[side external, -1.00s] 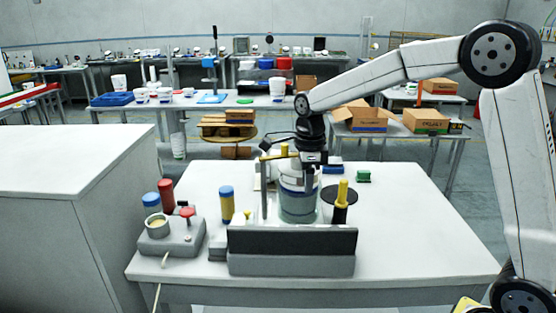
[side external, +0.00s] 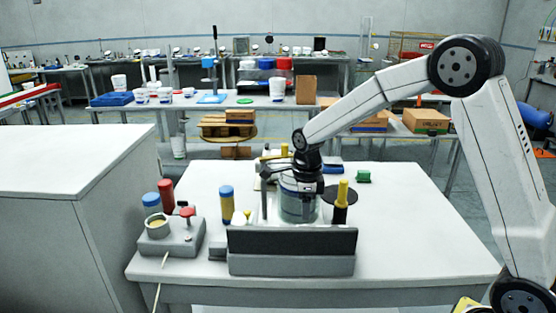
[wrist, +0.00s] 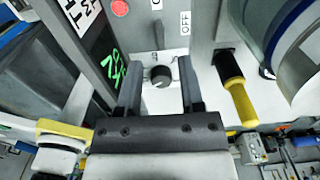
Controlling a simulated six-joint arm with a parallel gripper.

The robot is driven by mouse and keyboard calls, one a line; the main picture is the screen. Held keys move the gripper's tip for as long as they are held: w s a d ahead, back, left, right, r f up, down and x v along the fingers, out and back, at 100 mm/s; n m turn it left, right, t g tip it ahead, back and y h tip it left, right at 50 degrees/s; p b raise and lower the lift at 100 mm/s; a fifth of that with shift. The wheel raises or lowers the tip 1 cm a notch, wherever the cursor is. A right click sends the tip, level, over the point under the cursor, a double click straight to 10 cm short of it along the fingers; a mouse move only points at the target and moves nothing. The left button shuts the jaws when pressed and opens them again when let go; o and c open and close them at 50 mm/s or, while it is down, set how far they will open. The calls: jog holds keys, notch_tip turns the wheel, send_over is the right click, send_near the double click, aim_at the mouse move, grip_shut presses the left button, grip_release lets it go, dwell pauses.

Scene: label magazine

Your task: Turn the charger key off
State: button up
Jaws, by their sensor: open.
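In the wrist view a round black knob (wrist: 160,76) sits on a pale plate of a grey panel (wrist: 205,50), near a label reading OFF (wrist: 185,22). I take this knob to be the charger key; which way it points is too small to tell. My gripper (wrist: 160,70) is open, with one dark finger on each side of the knob and a visible gap on both sides. The knob is hidden there.
A yellow-handled tool (wrist: 236,92) is close to the right finger, and a green-lit display (wrist: 111,66) to the left. A red button (wrist: 120,7) is above. On the table a grey block with a red knob (side external: 187,212) stands left; a dark upright panel (side external: 292,243) stands in front.

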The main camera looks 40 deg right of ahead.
jog(key=shift+f, duration=2.6)
grip_shut()
